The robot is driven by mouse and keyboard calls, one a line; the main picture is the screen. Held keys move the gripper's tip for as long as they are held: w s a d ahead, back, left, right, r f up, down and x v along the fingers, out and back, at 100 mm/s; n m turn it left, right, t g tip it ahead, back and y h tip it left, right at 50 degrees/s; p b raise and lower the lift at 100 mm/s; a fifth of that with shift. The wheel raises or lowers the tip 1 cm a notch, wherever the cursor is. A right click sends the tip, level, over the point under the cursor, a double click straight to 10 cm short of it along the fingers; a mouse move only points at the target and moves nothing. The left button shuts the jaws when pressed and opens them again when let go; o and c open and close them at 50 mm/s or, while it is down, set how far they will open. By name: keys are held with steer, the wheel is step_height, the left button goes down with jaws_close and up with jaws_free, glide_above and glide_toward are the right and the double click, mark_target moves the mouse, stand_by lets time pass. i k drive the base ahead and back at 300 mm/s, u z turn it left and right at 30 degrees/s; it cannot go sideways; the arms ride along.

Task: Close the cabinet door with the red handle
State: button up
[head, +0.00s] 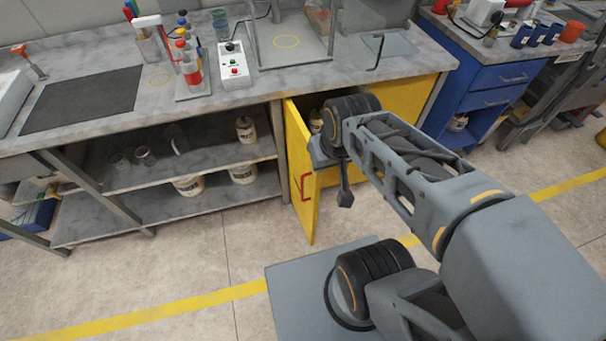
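The yellow cabinet door (297,150) stands open below the workbench. It sticks out toward me from the left side of its cabinet opening. Its red handle (305,188) is on the outer face, which faces left. My gripper (345,197) points down just right of the door, in front of the opening. One dark finger shows, and the rest is hidden behind my arm. I cannot tell whether the gripper is open or shut, or whether it touches the door. A bottle (316,121) shows partly inside the cabinet.
Open shelves (215,155) with bottles and jars are left of the door. Another yellow front (412,97) is right of my arm. A blue drawer cabinet (480,90) stands farther right. The floor left of the door is clear.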

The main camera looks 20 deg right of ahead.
mark_target(305, 184)
steer(key=i, duration=0.35)
steer(key=z, duration=0.5)
steer(key=k, duration=0.9)
steer(key=u, duration=1.05)
steer(key=i, duration=0.8)
steer(key=u, duration=0.65)
